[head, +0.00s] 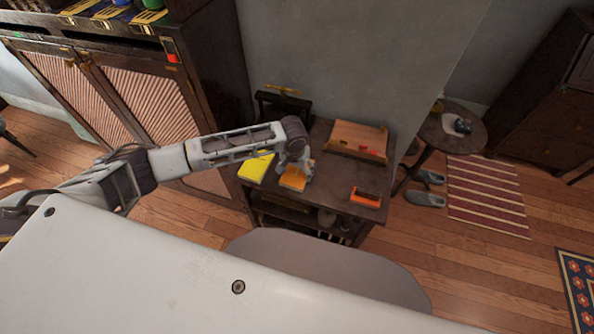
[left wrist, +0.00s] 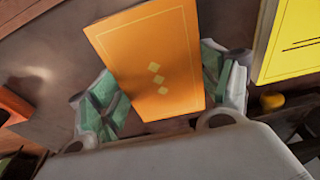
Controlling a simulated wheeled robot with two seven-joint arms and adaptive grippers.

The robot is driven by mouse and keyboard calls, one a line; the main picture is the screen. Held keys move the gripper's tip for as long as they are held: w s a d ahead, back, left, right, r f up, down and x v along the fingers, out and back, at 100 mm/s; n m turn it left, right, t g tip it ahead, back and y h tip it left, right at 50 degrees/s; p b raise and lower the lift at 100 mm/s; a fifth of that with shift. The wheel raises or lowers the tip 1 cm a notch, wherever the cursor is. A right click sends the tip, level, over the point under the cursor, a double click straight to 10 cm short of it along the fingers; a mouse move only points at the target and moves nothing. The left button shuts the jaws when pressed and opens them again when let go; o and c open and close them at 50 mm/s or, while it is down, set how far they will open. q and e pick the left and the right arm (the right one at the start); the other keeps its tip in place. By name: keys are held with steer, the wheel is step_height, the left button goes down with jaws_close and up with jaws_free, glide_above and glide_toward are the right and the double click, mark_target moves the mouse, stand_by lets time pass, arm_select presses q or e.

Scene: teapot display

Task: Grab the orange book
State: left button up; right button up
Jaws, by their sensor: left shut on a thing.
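The orange book (head: 294,180) is at the front middle of the small dark table (head: 325,197), under my left gripper (head: 303,166). In the left wrist view the orange book (left wrist: 160,55) shows its cover with pale diamond marks. My left gripper (left wrist: 160,93) has its green-padded fingers on both sides of the book and is shut on it. I cannot tell whether the book is lifted off the table. My right gripper is in neither view.
A yellow book (head: 256,167) lies close on the left; it also shows in the left wrist view (left wrist: 290,45). An orange-red box (head: 366,197) stands at the table's right. A wooden tray (head: 357,139) is at the back. A round side table (head: 452,131) stands further right.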

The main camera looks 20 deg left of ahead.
mark_target(297, 171)
arm_select(q)
step_height(297, 171, up, 9)
steer(key=shift+f, duration=0.1)
steer(key=shift+r, duration=0.6)
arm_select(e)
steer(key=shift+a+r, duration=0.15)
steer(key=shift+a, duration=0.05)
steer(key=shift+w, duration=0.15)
